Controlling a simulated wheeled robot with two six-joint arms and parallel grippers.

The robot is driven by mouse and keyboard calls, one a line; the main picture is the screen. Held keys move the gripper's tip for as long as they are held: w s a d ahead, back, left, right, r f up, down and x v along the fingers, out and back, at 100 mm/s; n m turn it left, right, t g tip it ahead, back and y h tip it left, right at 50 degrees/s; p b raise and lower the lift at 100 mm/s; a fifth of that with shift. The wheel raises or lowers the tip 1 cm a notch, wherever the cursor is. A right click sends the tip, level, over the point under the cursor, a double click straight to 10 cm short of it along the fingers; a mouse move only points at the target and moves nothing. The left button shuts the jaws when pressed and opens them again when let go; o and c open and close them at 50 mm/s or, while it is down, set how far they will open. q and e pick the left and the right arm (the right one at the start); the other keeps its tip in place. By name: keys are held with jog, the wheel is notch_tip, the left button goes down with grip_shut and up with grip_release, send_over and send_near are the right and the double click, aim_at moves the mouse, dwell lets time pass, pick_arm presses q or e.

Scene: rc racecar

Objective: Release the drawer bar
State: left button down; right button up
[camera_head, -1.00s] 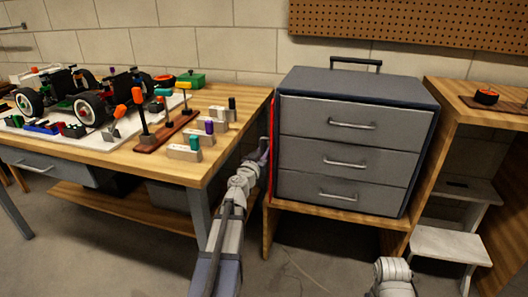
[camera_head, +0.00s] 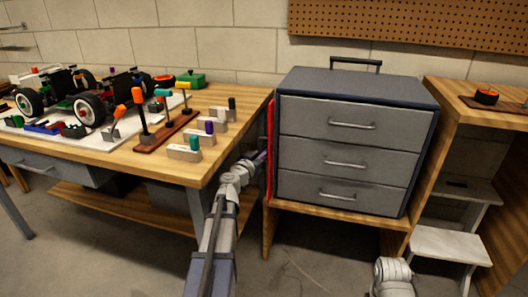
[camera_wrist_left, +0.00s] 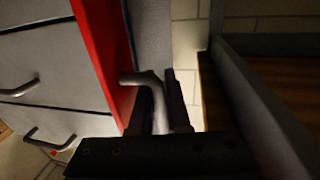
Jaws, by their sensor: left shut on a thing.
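The grey drawer cabinet (camera_head: 342,150) stands on a wooden stand, its three drawer fronts closed. A red bar (camera_head: 270,150) runs upright along its left front edge; it shows as a broad red strip in the left wrist view (camera_wrist_left: 104,50). A grey bent handle (camera_wrist_left: 143,78) sticks out beside the red strip. My left gripper (camera_wrist_left: 160,110) is shut on this handle, at the cabinet's left side. In the head view the left gripper (camera_head: 258,160) is small and its fingertips are partly hidden. My right arm's rounded links show at the bottom right; its gripper is out of view.
A wooden workbench (camera_head: 235,100) with a toy car and several coloured-handled tools stands close on the left, leaving a narrow gap for my left arm. A wooden shelf unit (camera_head: 450,90) and a white step stool (camera_head: 450,245) are on the right.

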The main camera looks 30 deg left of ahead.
pick_arm(q)
jog(key=shift+w+m+h, duration=0.1)
jog(key=shift+m+h, duration=0.4)
jog(key=shift+h, duration=0.3)
jog(key=c, duration=1.2)
grip_release()
